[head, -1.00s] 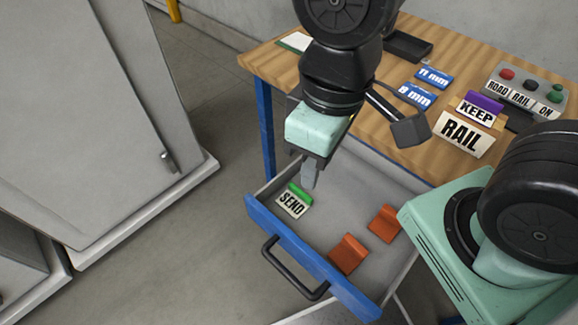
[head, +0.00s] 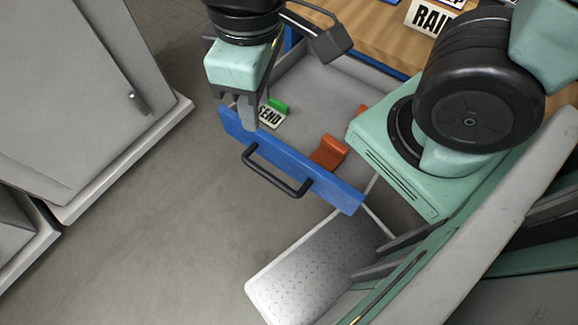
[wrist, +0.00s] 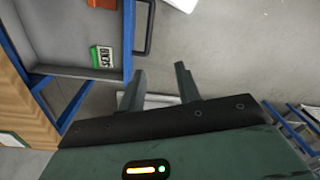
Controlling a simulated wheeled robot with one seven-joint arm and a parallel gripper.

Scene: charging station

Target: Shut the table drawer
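The table drawer stands pulled out, with a blue front panel (head: 290,162) and a black bar handle (head: 272,178). It also shows in the wrist view, with its blue front edge (wrist: 128,40) and handle (wrist: 147,28). Inside lie a SEND block with a green top (head: 272,112) and an orange block (head: 329,152); another orange piece is partly hidden by my arm. My gripper (head: 247,125) points down near the left end of the drawer front. In the wrist view my gripper (wrist: 158,80) has its fingers apart with nothing between them; it appears clear of the handle.
A grey cabinet (head: 75,90) stands at the left. The floor (head: 170,220) between cabinet and drawer is clear. A metal tread plate (head: 315,270) lies in front at the lower middle.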

